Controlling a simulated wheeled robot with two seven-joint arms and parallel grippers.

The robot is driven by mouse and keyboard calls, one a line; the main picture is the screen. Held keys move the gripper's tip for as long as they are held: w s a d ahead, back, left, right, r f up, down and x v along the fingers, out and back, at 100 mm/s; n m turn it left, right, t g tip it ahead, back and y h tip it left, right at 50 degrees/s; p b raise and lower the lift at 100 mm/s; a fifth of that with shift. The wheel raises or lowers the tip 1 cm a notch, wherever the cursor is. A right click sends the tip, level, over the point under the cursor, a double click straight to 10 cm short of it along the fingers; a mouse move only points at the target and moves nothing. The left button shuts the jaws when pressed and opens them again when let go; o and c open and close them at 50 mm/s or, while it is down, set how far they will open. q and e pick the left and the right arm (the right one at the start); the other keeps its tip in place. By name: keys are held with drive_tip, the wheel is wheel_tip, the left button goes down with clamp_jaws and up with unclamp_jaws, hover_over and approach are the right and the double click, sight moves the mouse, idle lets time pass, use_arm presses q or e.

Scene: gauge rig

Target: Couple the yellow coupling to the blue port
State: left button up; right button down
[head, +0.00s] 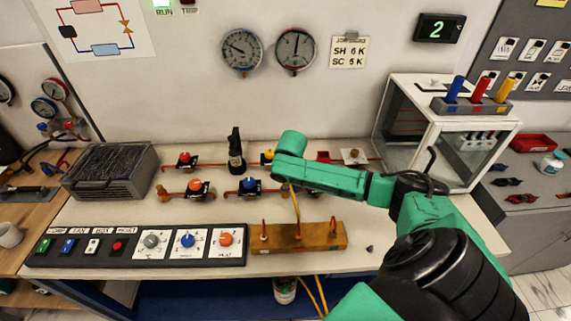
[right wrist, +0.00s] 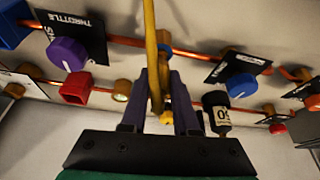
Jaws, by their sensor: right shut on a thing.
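My right gripper (right wrist: 161,76) is shut on the yellow coupling (right wrist: 164,66), in the right wrist view. A yellow hose (right wrist: 149,18) runs from between the fingers to the top edge. In the head view my green right arm reaches in from the right and hides the gripper and coupling. The yellow hose (head: 296,208) shows below the arm, passing the brass-coloured block. A blue fitting (right wrist: 12,26), perhaps the blue port, is at the top left of the wrist view, apart from the gripper. In the head view I cannot make out the blue port. My left gripper is not in view.
Copper pipes with knobs cross the bench; a purple throttle knob (right wrist: 67,53), a red fitting (right wrist: 76,88) and a blue knob (right wrist: 241,85) show near my gripper. The brass-coloured block (head: 325,237), a switch panel (head: 70,259) and a glass-sided cabinet (head: 401,95) surround the bench.

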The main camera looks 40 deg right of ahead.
drive_tip(key=shift+f, duration=0.65)
drive_tip(key=shift+b, duration=0.3)
drive_tip(key=shift+f, duration=0.35)
drive_tip(key=shift+p, duration=0.45)
idle(0.9)
drive_tip(key=shift+c, duration=1.3)
unclamp_jaws()
drive_tip(key=shift+r, duration=0.1)
drive_tip(key=b+v, duration=0.1)
drive_tip(key=v, duration=1.3)
drive_tip(key=shift+r, duration=0.25)
